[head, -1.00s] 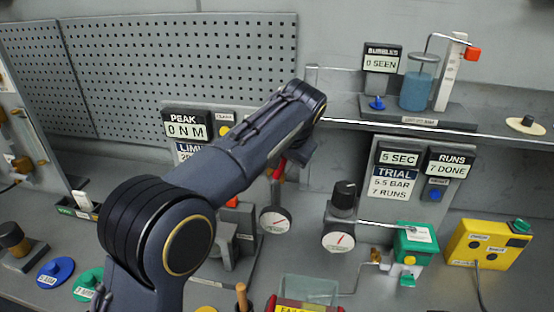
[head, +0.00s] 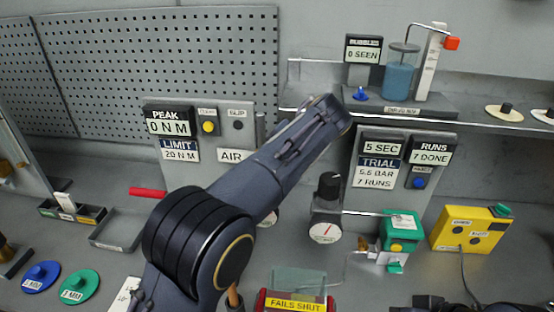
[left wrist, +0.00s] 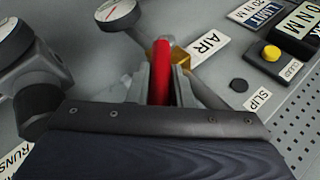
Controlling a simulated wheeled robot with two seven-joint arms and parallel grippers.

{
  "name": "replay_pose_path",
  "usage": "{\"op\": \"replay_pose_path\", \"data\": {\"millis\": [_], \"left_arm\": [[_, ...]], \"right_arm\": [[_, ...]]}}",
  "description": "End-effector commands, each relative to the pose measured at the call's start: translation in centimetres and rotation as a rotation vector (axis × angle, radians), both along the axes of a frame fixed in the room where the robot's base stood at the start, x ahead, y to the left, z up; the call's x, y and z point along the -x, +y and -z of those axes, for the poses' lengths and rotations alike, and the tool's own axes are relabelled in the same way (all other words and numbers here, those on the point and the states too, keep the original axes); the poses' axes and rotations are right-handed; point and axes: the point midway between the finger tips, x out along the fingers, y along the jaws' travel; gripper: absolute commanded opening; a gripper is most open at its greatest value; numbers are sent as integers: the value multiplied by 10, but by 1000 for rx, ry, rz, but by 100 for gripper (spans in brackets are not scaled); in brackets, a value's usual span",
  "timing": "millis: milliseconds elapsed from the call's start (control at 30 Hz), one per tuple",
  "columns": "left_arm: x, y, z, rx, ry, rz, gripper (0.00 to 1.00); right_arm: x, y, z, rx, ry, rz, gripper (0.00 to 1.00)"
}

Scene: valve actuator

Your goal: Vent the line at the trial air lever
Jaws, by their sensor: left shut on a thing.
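The red trial air lever (left wrist: 160,70) shows in the left wrist view, close to a brass fitting and the AIR label (left wrist: 208,46). My left gripper (left wrist: 161,88) is shut on this lever, one grey finger on each side of it. In the head view my own left arm crosses the middle and hides the gripper and the lever in it. The AIR label (head: 235,156) shows there just behind the arm. The bubbles display (head: 363,49) reads 0 SEEN; the trial panel (head: 380,172) reads 5.5 BAR, 7 RUNS. My right gripper is not in view.
A pressure dial (head: 325,232) with a black knob stands right of my arm. A green box (head: 400,225) and a yellow box (head: 470,232) are further right. A red handle (head: 148,193) sticks out left of my arm. The FAILS SHUT unit (head: 295,303) is in front.

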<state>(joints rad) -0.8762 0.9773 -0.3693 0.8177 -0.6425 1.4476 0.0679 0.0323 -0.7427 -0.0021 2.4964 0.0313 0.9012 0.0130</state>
Motion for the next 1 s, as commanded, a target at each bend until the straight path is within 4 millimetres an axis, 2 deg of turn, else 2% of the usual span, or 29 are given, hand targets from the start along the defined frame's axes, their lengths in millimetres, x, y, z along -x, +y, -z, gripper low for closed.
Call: {"op": "replay_pose_path", "data": {"millis": [67,100,267,633,1000], "left_arm": [[0,0,0,0,0,0,0],[0,0,0,1,0,1,22],[0,0,0,1,0,1,41],[4,-4,-6,2,-1,2,41],[31,-28,-52,2,-1,2,41]], "right_arm": [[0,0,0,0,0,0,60],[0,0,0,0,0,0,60],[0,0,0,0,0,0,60],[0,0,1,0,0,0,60],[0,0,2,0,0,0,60]]}}
